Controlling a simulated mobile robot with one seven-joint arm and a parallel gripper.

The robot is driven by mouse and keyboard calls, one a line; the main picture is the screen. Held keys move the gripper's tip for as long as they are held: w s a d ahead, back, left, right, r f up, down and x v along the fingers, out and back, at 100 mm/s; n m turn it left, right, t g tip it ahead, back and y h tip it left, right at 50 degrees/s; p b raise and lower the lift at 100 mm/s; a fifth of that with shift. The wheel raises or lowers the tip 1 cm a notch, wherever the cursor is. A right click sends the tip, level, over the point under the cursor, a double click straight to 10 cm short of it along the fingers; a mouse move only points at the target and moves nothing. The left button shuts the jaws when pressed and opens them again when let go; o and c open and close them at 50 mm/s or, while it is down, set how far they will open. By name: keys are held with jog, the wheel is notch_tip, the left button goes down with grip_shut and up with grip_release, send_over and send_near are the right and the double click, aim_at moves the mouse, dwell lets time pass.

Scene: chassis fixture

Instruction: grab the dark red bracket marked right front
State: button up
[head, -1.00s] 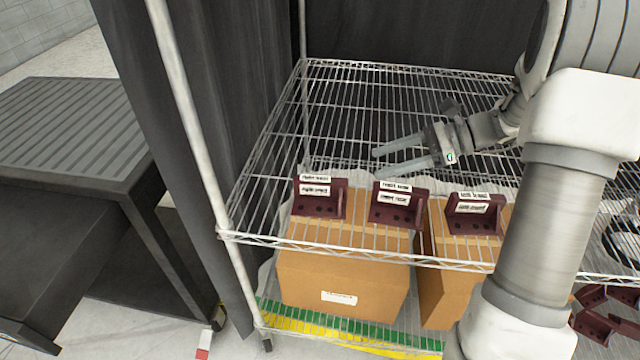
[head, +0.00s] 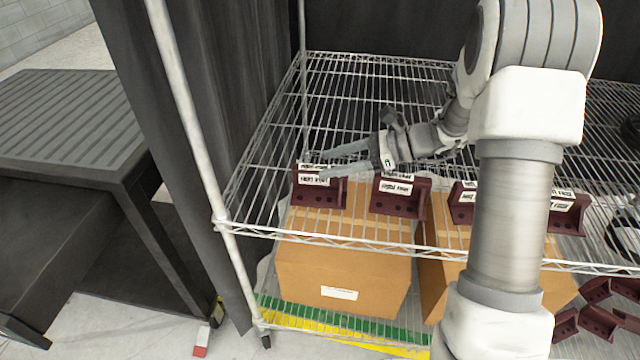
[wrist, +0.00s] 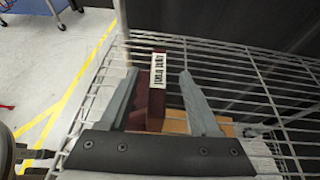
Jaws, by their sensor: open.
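Several dark red brackets with white labels stand in a row along the front of the wire shelf. The leftmost bracket (head: 322,194) is partly covered by my gripper (head: 310,166) in the head view. My gripper is open, its two fingers pointing left just above and behind that bracket. In the wrist view, one bracket (wrist: 153,108) shows between the open fingers of my gripper (wrist: 158,74). Its label seems to read "right front", but the print is small. Contact with the fingers cannot be told. A second bracket (head: 400,200) stands to the right, below my wrist.
The wire shelf (head: 345,100) is bare behind the brackets. More brackets (head: 567,217) stand right, partly behind my arm. Cardboard boxes (head: 340,275) lie below the shelf. A shelf post (head: 185,100) rises at the front left. A dark table (head: 70,120) stands further left.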

aim_at(315, 167)
jog(key=b+x, duration=0.1)
jog(key=x, duration=0.4)
jog(key=shift+f+b, duration=0.1)
jog(key=shift+b, duration=0.25)
jog(key=shift+s, duration=0.1)
grip_shut()
dwell(1.0)
